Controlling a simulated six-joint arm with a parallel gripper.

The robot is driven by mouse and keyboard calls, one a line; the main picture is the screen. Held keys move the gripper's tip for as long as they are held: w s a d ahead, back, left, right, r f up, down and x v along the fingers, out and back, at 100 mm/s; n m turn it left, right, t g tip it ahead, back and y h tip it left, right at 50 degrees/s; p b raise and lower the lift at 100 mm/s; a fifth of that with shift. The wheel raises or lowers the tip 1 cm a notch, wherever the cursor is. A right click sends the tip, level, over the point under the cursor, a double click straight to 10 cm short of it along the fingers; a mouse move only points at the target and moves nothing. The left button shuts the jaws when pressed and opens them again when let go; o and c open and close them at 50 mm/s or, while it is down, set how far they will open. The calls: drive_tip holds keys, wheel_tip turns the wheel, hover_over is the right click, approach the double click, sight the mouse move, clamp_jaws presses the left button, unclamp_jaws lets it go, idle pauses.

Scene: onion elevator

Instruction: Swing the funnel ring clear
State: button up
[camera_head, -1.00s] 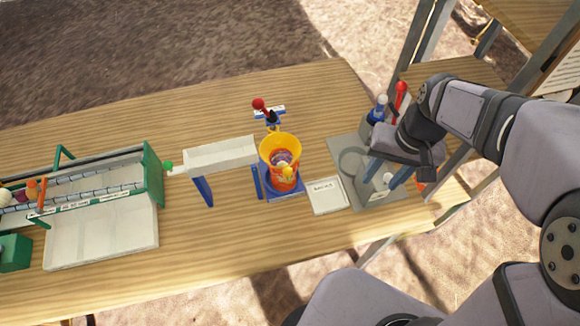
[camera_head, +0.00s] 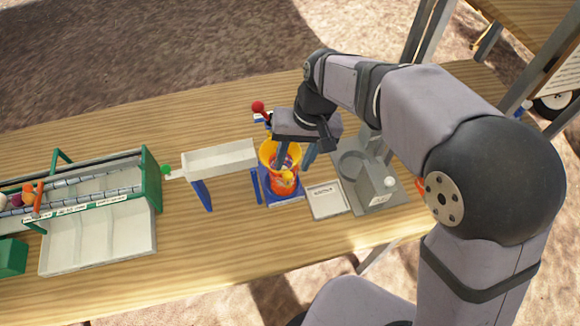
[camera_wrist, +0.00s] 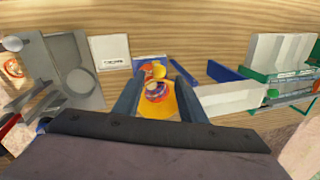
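The funnel ring (camera_head: 267,150) is yellow-orange and sits atop an orange-red container (camera_head: 283,186) on a blue base (camera_head: 284,200). In the wrist view the ring (camera_wrist: 175,107) shows between my fingers, with a purple-and-red round thing inside it and a small yellow knob (camera_wrist: 159,71) at its edge. My gripper (camera_head: 295,163) is open above the ring, its two fingers spread apart; it also shows in the wrist view (camera_wrist: 157,92). I cannot tell whether a finger touches the ring. A red ball-topped lever (camera_head: 258,106) stands behind it, its lower part partly hidden by my gripper.
A white chute (camera_head: 218,157) on a blue support stands just left of the ring. A green-framed roller rack (camera_head: 95,210) is at the far left. Bare wood lies in front.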

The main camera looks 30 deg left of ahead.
sight(289, 173)
drive_tip(key=shift+s+a+f+p, duration=0.15)
drive_tip(key=shift+f+p, duration=0.1)
drive_tip(key=shift+f, duration=0.85)
drive_tip(key=shift+s+a+f+p, duration=0.15)
drive_tip(key=shift+f+p, duration=0.1)
drive_tip(key=shift+f, duration=0.8)
drive_tip(key=shift+w, duration=0.1)
clamp_jaws()
